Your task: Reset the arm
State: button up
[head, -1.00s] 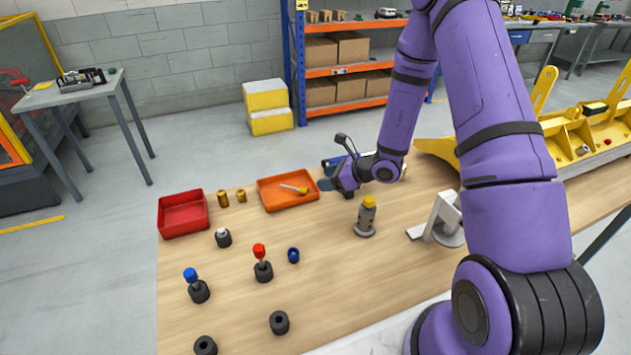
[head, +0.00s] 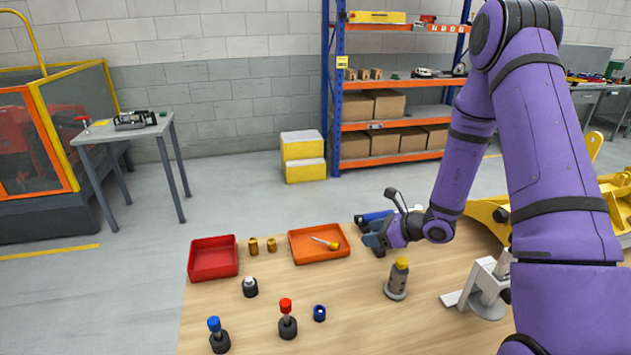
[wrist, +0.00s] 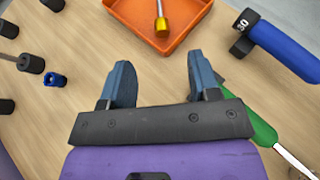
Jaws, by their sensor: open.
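My purple arm reaches over the wooden table in the head view, and my gripper (head: 374,240) hangs above it, to the right of the orange tray (head: 312,260). In the wrist view the two blue-grey fingers of my gripper (wrist: 165,85) stand wide apart with only bare table between them. The orange tray (wrist: 124,12) lies just beyond the fingertips and holds a tool with a yellow end (wrist: 161,24). A blue-handled tool (wrist: 287,52) marked 30 and a green-handled tool (wrist: 250,120) lie to the right of the fingers. The gripper partly hides the green one.

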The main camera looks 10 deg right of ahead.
jog(key=s+a+r+n+g, duration=0.35)
jog(key=s+r+n, duration=0.3)
jog(key=r, duration=0.45)
jog(key=s+a+r+n+g, duration=0.2)
jog(key=s+a+r+n, duration=0.3)
jog(key=r+n, duration=0.5)
jog(key=s+d+r+n+t+h, duration=0.1)
jog(key=s+d+r+n+h, duration=0.2)
jog(key=s+r, duration=0.4)
jog(key=s+d+r+n+t+h, duration=0.1)
jog(key=s+d+r+n+h, duration=0.2)
jog(key=s+r+n+h, duration=0.3)
jog(key=s+r+n, duration=0.1)
jog(key=s, duration=0.4)
jog(key=shift+s+d+r+t, duration=0.2)
jog(key=shift+s+t, duration=0.15)
